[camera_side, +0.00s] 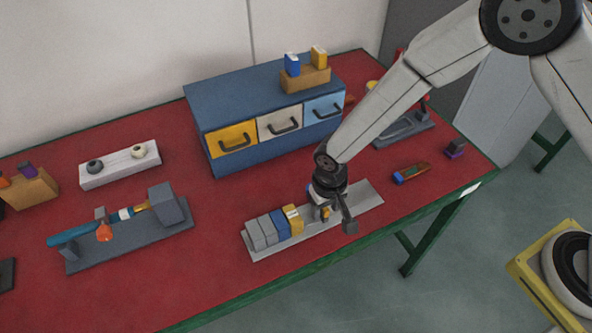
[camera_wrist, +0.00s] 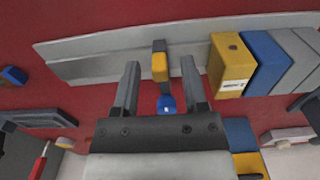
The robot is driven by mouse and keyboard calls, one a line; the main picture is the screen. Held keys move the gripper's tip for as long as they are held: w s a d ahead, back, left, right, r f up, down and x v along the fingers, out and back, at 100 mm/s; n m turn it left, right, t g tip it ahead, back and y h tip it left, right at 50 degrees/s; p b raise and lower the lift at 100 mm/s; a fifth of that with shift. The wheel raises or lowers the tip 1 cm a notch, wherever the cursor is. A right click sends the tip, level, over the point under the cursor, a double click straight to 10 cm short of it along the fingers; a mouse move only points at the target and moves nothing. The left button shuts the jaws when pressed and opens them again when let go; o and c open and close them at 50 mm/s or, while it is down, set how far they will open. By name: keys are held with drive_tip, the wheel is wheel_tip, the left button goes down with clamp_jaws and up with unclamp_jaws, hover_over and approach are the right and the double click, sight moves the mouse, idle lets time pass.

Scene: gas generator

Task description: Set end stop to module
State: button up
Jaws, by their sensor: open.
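The end stop, a narrow dark grey piece with a yellow front (camera_wrist: 159,66), stands across the grey rail (camera_wrist: 95,50). The yellow module (camera_wrist: 230,62) sits on the rail to its right in the wrist view, with a clear gap between them. My gripper (camera_wrist: 160,66) is open. Its fingers appear on either side of the end stop, with one finger on the module side; I cannot tell whether either touches it. In the side view my gripper (camera_side: 338,216) is low over the rail and partly hides the end stop.
A blue module (camera_side: 280,223) and grey modules (camera_side: 262,230) stand beside the yellow one. The rail's right part (camera_side: 366,197) is bare. A drawer cabinet (camera_side: 260,90) stands behind, and a blue-ended tool (camera_side: 411,172) lies to the right. A small blue part (camera_wrist: 165,103) shows between my fingers.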

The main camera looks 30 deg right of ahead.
drive_tip(key=shift+r, duration=3.9)
drive_tip(key=shift+c, duration=0.2)
drive_tip(key=shift+d, duration=0.15)
clamp_jaws()
drive_tip(key=d+r+m+y, duration=0.2)
drive_tip(key=d+m+y, duration=0.2)
drive_tip(key=d+m, duration=0.6)
drive_tip(key=m, duration=0.8)
drive_tip(key=shift+d, duration=0.2)
